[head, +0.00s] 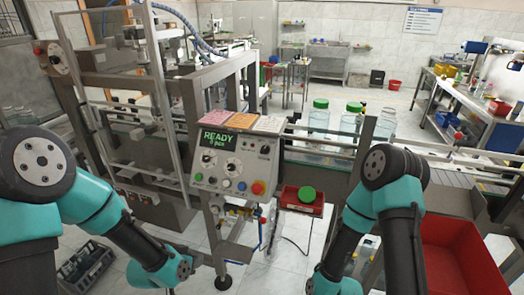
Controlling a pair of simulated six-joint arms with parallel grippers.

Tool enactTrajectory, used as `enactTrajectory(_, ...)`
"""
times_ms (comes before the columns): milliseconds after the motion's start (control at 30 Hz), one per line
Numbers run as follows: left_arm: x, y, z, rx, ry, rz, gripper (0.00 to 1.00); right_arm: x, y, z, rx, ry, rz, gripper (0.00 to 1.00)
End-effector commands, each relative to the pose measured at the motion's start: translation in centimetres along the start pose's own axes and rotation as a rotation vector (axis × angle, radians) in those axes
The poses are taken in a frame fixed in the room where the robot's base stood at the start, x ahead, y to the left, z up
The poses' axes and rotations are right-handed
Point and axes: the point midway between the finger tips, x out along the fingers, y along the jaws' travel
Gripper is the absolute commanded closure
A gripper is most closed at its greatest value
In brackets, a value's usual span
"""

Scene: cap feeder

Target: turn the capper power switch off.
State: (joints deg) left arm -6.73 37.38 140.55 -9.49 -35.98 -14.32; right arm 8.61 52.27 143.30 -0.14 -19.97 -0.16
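The control panel (235,165) of the machine stands in the middle of the head view. Its green-lit display (217,139) reads READY, with a smaller line that looks like 0 pcs. Below it are dial knobs, a row of small buttons and a red mushroom button (258,187). A small dark switch (265,150) sits at the panel's upper right. I cannot tell which control is the capper power switch or its position. My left arm reaches down left of the panel, my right arm down to its right. Both grippers are outside the frame.
Lidded jars (319,116) stand on the conveyor behind my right arm. A red tray (302,200) with a green cap (307,194) sits right of the panel. A red bin (460,262) is at lower right. A grey crate (86,262) is on the floor at left.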

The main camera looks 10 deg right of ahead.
Motion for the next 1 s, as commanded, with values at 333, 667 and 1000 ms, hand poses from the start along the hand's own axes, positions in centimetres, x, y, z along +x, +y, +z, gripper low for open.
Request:
enactTrajectory(333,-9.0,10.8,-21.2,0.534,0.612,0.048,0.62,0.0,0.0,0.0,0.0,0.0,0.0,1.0)
enactTrajectory(667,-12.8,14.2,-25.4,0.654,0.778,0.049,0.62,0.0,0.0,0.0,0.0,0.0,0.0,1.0)
enactTrajectory(1000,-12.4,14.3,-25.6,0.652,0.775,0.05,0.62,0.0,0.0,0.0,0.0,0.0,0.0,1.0)
